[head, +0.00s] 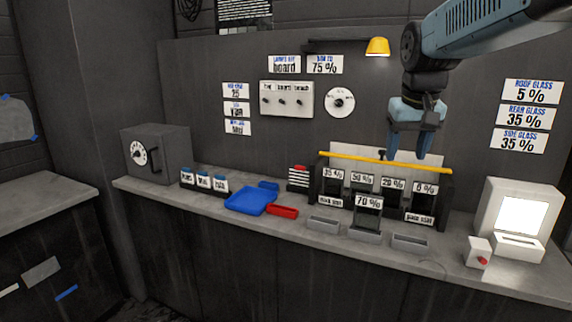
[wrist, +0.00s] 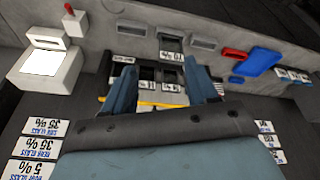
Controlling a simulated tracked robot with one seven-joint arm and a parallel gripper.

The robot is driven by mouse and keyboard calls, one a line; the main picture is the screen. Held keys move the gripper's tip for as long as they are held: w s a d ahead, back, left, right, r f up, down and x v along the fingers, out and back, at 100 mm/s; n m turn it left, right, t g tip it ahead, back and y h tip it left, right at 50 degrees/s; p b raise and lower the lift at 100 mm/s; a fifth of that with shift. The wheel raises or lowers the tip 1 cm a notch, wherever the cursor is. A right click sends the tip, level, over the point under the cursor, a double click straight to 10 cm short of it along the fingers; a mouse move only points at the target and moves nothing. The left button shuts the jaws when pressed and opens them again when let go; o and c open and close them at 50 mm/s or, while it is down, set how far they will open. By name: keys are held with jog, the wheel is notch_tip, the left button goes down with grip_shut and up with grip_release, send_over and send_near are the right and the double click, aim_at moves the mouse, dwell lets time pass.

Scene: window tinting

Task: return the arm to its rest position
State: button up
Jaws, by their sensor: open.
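My gripper (head: 408,153) hangs from the blue and grey arm at the upper right of the head view, fingers pointing down. It is open and empty, in front of the wall and above the rack of tint slots (head: 337,185). In the wrist view its two blue fingers (wrist: 163,85) stand apart with the rack between and beyond them. A yellow bar (head: 385,165) runs along the top of the rack, below the fingertips or close behind them; the exact gap cannot be told.
The counter (head: 150,188) holds a grey safe-like box (head: 165,150), a blue tray (head: 250,201), a red tray (head: 283,211), several grey bins (head: 410,243) and a white machine with a lit screen (head: 518,215). A yellow lamp (head: 377,47) juts from the wall close left of my arm.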

jog(key=s+a+f+t, duration=0.1)
jog(key=s+f, duration=0.3)
jog(key=s, duration=0.3)
jog(key=s+a+f+t, duration=0.1)
jog(key=s+f, duration=0.3)
jog(key=s, duration=0.4)
jog(key=shift+s+y, duration=0.25)
jog(key=shift+y, duration=0.15)
